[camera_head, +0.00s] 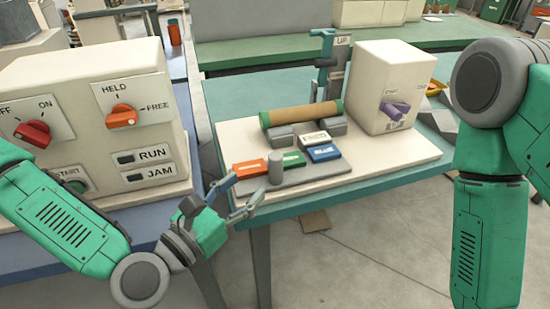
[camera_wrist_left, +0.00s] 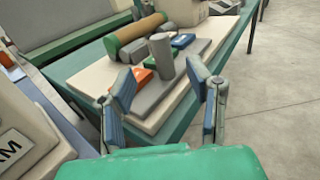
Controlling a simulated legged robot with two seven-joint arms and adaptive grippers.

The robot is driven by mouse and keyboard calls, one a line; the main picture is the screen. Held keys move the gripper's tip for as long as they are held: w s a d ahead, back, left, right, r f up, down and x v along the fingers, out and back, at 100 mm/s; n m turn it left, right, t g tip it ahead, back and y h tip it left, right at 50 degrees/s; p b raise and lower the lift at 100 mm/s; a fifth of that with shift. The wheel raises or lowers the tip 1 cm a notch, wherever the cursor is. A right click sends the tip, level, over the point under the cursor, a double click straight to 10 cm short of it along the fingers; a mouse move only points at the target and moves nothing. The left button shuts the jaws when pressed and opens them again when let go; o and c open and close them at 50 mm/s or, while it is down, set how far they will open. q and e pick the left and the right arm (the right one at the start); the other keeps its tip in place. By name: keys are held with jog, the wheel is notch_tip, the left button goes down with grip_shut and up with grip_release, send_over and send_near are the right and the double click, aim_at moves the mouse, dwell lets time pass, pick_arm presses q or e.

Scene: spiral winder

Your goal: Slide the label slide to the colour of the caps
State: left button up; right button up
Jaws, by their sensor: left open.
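The label slide shows as a grey upright cylindrical knob (camera_head: 275,170) on a flat grey strip (camera_head: 315,177), in front of the orange label (camera_head: 250,168) and green label (camera_head: 293,159); the blue label (camera_head: 323,152) is farther right. The knob (camera_wrist_left: 162,57) also shows in the left wrist view. Behind the labels lies a brown tube (camera_head: 302,112) with green ends, perhaps the caps. My left gripper (camera_head: 222,203) is open and empty at the board's front left edge. In the wrist view its fingers (camera_wrist_left: 165,88) are spread on either side, short of the knob. My right gripper is out of view.
A cream box with a purple lever (camera_head: 395,111) stands right of the tube. A green post marked UP (camera_head: 328,65) rises behind. A large cream control box (camera_head: 85,110) with orange and red switches stands left. The board's right front is clear.

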aim_at(271, 164)
pick_arm(q)
jog(key=x, duration=1)
jog(key=shift+w, duration=0.1)
grip_shut()
